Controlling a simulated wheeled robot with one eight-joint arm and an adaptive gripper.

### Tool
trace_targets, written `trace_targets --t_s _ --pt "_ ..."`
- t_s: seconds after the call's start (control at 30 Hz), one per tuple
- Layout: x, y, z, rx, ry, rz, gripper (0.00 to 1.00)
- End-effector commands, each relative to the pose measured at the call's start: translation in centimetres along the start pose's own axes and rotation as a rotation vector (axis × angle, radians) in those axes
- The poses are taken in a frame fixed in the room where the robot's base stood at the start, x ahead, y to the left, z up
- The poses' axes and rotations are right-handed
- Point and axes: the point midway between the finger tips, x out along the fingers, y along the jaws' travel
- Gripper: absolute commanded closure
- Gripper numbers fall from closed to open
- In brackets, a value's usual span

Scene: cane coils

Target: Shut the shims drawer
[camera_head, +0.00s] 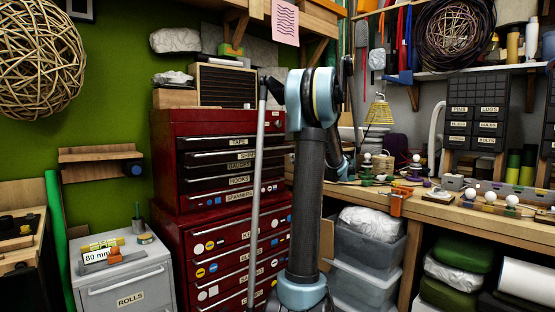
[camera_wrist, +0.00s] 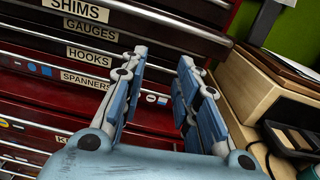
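The shims drawer (camera_head: 218,155) is in the upper part of the red tool chest (camera_head: 175,165), under the tape drawer. It appears to stand out from the chest front, and the gauges label below it lies in shadow. My arm hides the right side of the chest. In the wrist view, the SHIMS label (camera_wrist: 82,10) shows at the top left, on a drawer front standing nearer than the gauges drawer (camera_wrist: 90,30). My gripper (camera_wrist: 162,58) is open and empty, its two fingers apart. It is in front of the chest's right side, apart from the shims drawer.
A grey cabinet (camera_head: 125,285) labelled rolls stands left of the chest. A workbench (camera_head: 480,222) with small items runs along the right, with clear plastic bins (camera_head: 365,260) under its near end. In the wrist view, a wooden box (camera_wrist: 245,85) is right of my gripper.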

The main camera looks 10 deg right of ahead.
Motion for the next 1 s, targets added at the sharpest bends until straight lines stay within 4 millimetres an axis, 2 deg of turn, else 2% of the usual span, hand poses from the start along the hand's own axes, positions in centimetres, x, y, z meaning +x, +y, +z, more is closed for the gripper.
trace_targets --t_s 0.4,0.7,0.83,1.0 --pt "-1.4 7.2 4.9 -0.746 0.086 0.047 0.7" --pt "-3.1 12.4 7.4 -1.284 0.128 0.117 0.7" --pt "-3.5 13.6 7.9 -1.421 0.135 0.138 0.7" --pt "-3.6 14.1 8.0 -1.488 0.138 0.149 0.7"
